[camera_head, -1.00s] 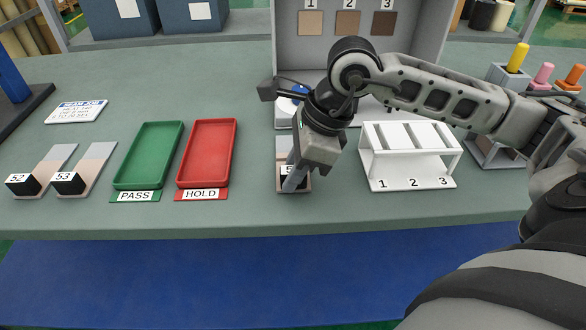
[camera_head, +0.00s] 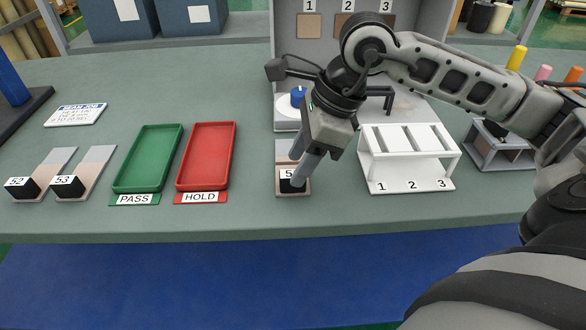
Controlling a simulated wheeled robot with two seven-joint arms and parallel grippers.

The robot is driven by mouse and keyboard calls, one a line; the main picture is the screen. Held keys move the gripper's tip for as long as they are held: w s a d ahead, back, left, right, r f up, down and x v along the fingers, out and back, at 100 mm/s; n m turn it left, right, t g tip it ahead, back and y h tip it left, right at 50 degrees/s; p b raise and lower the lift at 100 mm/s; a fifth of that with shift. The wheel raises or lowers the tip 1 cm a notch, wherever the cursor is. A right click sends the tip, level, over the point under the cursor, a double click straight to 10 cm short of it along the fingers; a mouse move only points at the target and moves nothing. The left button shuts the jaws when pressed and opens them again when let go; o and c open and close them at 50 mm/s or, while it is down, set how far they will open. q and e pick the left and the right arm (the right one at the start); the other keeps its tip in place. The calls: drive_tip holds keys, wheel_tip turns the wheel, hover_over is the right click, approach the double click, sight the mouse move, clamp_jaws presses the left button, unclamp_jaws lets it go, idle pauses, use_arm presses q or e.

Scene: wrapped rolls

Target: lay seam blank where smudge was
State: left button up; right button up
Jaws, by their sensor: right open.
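A flat tan-and-grey blank (camera_head: 304,191) with a black block (camera_head: 285,186) lies on the bench in front of my right gripper (camera_head: 298,168). The block's label starts with 5; a finger hides the rest. The gripper is open and tilted, with one fingertip at the block and the other farther back over the blank. I cannot tell whether either touches. Two similar blanks, 52 (camera_head: 57,163) and 53 (camera_head: 98,160), lie at the left. A card (camera_head: 76,114) headed seam job lies behind them. No smudge is discernible. My left gripper is out of view.
A green PASS tray (camera_head: 149,158) and a red HOLD tray (camera_head: 207,156) stand left of the gripper. A white rack (camera_head: 412,172) numbered 1 to 3 stands close on its right. A white base with a blue knob (camera_head: 298,96) is behind. Bench between HOLD and the blank is clear.

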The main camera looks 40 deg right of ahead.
drive_tip(key=v, duration=0.8)
drive_tip(key=shift+r, duration=0.25)
drive_tip(key=shift+s+f, duration=0.1)
drive_tip(key=shift+s, duration=0.05)
